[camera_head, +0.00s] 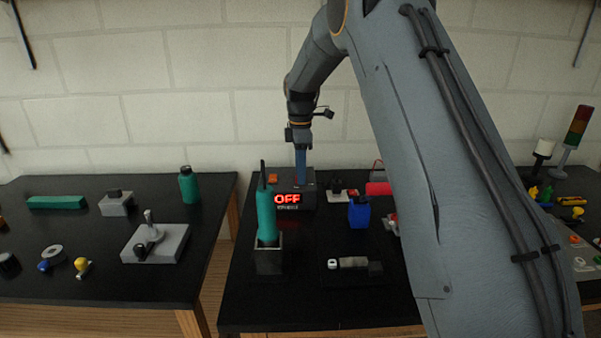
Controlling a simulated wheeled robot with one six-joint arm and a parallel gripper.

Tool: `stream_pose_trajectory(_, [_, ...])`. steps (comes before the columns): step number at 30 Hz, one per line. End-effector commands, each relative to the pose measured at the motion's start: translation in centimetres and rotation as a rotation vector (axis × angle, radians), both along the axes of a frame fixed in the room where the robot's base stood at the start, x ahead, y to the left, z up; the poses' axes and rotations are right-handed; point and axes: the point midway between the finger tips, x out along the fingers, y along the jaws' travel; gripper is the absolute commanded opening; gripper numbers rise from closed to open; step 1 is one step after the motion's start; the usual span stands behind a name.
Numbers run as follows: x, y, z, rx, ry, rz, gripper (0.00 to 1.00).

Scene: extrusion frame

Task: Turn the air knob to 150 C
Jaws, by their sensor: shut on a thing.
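The dark hot air station (309,190) stands at the back of the right-hand table, its red display (288,198) reading OFF. My gripper (301,176) points straight down from above, its narrow blue fingers reaching the top of the station. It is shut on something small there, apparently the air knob. The knob itself is hidden by the fingers and too small to make out, so its angle cannot be told. A teal hot-air handpiece (266,212) stands upright in a dark holder (268,258) in front of the station, covering part of its left side.
A grey cylindrical tool (354,263) lies at the front. My arm hides much of the table's right side. The left table (90,285) holds several other items, beyond a gap.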

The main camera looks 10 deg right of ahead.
Motion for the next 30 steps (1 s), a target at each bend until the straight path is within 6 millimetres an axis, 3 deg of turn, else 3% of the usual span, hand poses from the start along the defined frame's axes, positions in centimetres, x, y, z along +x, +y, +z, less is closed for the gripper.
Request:
stream_pose_trajectory(15, [0.13, 0.08, 0.2, 0.001, -0.004, 0.337, 0.02])
stream_pose_trajectory(30, [0.13, 0.09, 0.23, 0.001, -0.005, 0.401, 0.02])
